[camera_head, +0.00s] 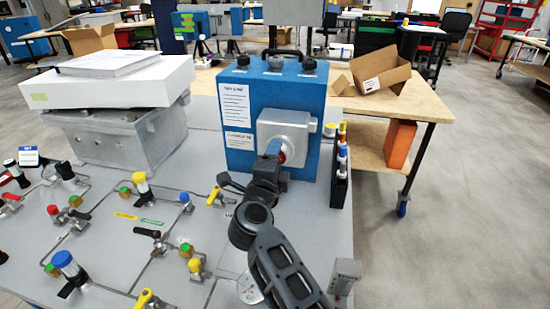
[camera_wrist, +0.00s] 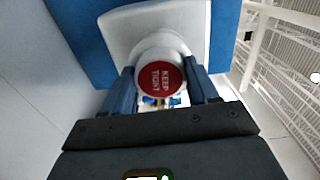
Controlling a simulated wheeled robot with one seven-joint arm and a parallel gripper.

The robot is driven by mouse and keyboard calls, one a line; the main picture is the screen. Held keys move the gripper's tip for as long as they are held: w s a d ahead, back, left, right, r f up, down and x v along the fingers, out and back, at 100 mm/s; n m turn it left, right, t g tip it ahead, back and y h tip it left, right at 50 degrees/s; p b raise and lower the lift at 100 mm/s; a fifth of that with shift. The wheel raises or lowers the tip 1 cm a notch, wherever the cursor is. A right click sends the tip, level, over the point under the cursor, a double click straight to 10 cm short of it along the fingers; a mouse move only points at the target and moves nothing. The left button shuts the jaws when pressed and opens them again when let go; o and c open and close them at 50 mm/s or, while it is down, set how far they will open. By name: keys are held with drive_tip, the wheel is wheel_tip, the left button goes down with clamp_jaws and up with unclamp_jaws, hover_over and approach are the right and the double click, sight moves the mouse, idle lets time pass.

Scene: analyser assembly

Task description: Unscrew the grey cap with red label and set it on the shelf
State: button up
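The grey cap with the red label (camera_wrist: 160,77) sits on the pale grey housing (camera_wrist: 185,18) at the front of the blue analyser box. Its label reads "KEEP TIGHT" and is turned sideways in the wrist view. My gripper (camera_wrist: 161,88) has one blue finger on each side of the cap, with no clear gap between the fingers and its rim. In the head view my gripper (camera_head: 275,150) is at the housing (camera_head: 284,132) and hides most of the cap. The blue box (camera_head: 307,91) stands upright on the grey bench.
A black rack with capped bottles (camera_head: 340,178) stands just right of the box. Valves and thin pipes (camera_head: 150,225) cover the bench's left half. A wooden table (camera_head: 415,101) behind holds an open cardboard box (camera_head: 379,72). A white slab (camera_head: 115,85) is at left.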

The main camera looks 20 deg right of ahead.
drive_tip(key=shift+r, duration=0.4)
drive_tip(key=c, duration=0.6)
drive_tip(key=shift+r+n+p, duration=0.25)
drive_tip(key=shift+n+p, duration=0.05)
drive_tip(key=shift+p, duration=0.55)
clamp_jaws()
drive_tip(key=shift+w+n+p, duration=0.1)
drive_tip(key=shift+n+p, duration=0.4)
drive_tip(key=shift+p, duration=0.25)
drive_tip(key=o, duration=0.7)
unclamp_jaws()
drive_tip(key=shift+f, duration=0.15)
drive_tip(key=c, duration=0.9)
drive_tip(key=shift+o, duration=0.2)
drive_tip(key=shift+a, duration=0.15)
drive_tip(key=shift+s+a, duration=0.15)
drive_tip(key=shift+s, duration=0.2)
drive_tip(key=shift+s+a+f, duration=0.1)
drive_tip(key=shift+s, duration=0.1)
drive_tip(key=shift+s+a+f+p, duration=0.15)
drive_tip(key=shift+s+a+p, duration=0.1)
drive_tip(key=shift+s+p, duration=0.2)
